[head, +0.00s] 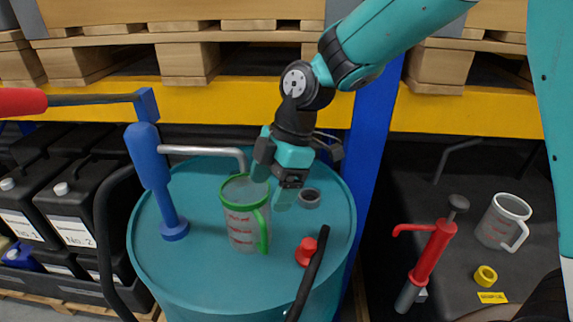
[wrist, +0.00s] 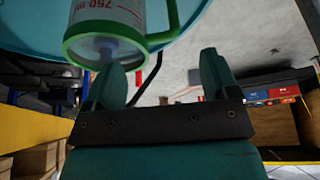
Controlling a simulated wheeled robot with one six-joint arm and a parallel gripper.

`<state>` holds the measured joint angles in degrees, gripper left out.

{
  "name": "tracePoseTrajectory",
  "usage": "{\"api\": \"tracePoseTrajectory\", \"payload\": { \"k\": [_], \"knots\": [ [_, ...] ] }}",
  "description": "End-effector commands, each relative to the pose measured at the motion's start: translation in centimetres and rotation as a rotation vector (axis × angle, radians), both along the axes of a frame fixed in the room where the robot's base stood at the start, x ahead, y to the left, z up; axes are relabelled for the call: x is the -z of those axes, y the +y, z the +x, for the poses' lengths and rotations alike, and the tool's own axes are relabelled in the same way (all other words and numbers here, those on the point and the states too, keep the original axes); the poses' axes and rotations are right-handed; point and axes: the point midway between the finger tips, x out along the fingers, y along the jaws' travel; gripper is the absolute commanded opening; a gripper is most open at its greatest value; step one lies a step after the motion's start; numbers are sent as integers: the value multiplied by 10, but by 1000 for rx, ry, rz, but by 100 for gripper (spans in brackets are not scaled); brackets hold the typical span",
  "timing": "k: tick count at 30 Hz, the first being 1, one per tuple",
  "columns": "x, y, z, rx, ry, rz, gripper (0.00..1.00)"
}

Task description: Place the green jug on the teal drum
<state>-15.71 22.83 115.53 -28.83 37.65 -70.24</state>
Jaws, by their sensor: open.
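The green jug (head: 243,228), a clear measuring jug with green rim and handle and red markings, stands upright on the teal drum (head: 179,265). My gripper (head: 272,180) is open, just above and beside the jug's rim at its right back side. In the wrist view the jug (wrist: 108,22) shows at the top left, rim towards me, beyond the open fingers (wrist: 163,77). Nothing is held between the fingers. Whether a finger touches the rim I cannot tell.
A blue hand pump (head: 154,180) with a grey spout stands on the drum, left of the jug. A red cap (head: 306,251), a dark hose and a dark bung ring (head: 309,198) are to its right. A red pump (head: 434,252) and a white-rimmed jug (head: 502,221) stand farther right.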

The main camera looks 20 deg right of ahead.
Motion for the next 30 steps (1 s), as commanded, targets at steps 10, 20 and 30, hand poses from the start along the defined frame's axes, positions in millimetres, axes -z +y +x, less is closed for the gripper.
{"api": "tracePoseTrajectory", "payload": {
  "k": [10,20,30],
  "knots": [
    [-52,-21,6,2,-1,0,80],
    [-77,-30,-87,517,155,-46,80],
    [-63,-57,-182,1112,341,-71,80]
  ]
}}
